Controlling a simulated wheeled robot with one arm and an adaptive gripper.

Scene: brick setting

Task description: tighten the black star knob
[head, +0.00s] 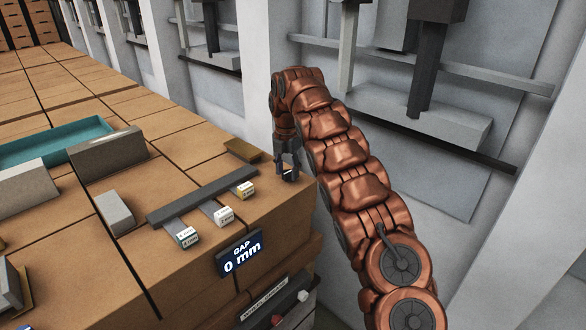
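My gripper (287,168) points down at the right edge of the brown block-like table top (270,207), below the bend of my copper-coloured arm. Its dark fingers are small in the head view, and I cannot tell whether they are open or shut. I cannot make out the black star knob; dark shapes at the fingertips may hide it or may be only the fingers. A blue sign (240,254) on the front edge reads "GAP 0 mm".
A dark bar (203,197) left of my gripper carries several labelled tabs (223,216). A small brown plate (242,150) lies behind it. Grey blocks (108,153) and a teal tray (58,142) are further left. A grey wall frame (400,110) stands behind my arm.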

